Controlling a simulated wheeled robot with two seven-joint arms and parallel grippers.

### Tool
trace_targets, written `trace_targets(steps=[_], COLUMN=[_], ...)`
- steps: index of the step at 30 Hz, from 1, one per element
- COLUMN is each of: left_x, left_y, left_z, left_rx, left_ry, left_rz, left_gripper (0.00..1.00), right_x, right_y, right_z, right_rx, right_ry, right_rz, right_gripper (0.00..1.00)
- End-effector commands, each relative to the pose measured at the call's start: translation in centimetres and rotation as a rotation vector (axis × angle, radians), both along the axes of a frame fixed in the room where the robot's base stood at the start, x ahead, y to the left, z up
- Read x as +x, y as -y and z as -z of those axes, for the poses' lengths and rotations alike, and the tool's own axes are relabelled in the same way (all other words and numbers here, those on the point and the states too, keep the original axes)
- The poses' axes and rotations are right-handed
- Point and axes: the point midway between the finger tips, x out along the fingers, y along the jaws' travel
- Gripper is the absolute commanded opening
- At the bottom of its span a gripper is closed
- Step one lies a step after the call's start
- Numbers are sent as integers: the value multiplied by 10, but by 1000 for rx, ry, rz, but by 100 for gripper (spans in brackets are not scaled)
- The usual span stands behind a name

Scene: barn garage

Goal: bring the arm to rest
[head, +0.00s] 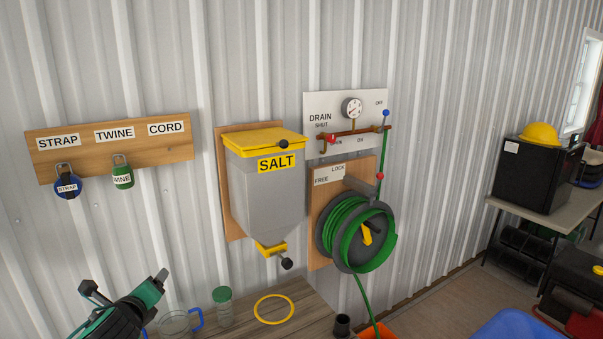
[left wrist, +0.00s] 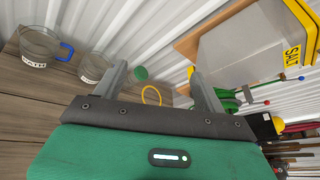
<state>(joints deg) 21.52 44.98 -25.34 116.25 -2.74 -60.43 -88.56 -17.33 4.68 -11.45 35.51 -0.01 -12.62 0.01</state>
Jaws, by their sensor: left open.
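My left gripper (head: 126,281) comes in at the lower left of the head view, green and black, with its two grey fingers apart. It is in the air in front of the wall, near the left part of the wooden bench (head: 301,293). In the left wrist view the gripper (left wrist: 157,79) has nothing between its fingers. Beyond the fingers are a green-lidded jar (left wrist: 140,74) and a yellow ring (left wrist: 151,95). My right gripper is in neither view.
On the bench stand a clear jug with a blue handle (head: 174,322), a green-lidded jar (head: 223,308) and a yellow ring (head: 274,309). The salt hopper (head: 262,195) and green hose reel (head: 352,232) stick out from the wall. Spools hang under a wooden board (head: 110,148).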

Motion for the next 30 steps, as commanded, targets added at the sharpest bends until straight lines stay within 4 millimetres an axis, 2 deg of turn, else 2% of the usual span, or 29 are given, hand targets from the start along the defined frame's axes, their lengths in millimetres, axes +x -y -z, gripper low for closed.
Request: trace_targets(steps=[1, 6, 11, 15, 21, 30], left_x=[-16, -72, -133, -191, -272, -352], left_y=[16, 52, 78, 96, 112, 122], left_z=[26, 90, 139, 172, 203, 219], left_rx=[-114, -497, -834, -1103, -1410, -1634], left_ry=[-36, -139, -233, -305, -362, -352], left_rz=[-21, -165, -365, -588, -957, -1379], left_gripper=[72, 72, 72, 72, 72, 72], right_x=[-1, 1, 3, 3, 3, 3], right_y=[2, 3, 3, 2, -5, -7], right_z=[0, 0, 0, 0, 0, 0], right_rx=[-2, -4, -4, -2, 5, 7], right_ry=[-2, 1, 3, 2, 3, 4], right_rz=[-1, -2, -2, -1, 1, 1], right_gripper=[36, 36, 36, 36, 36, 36])
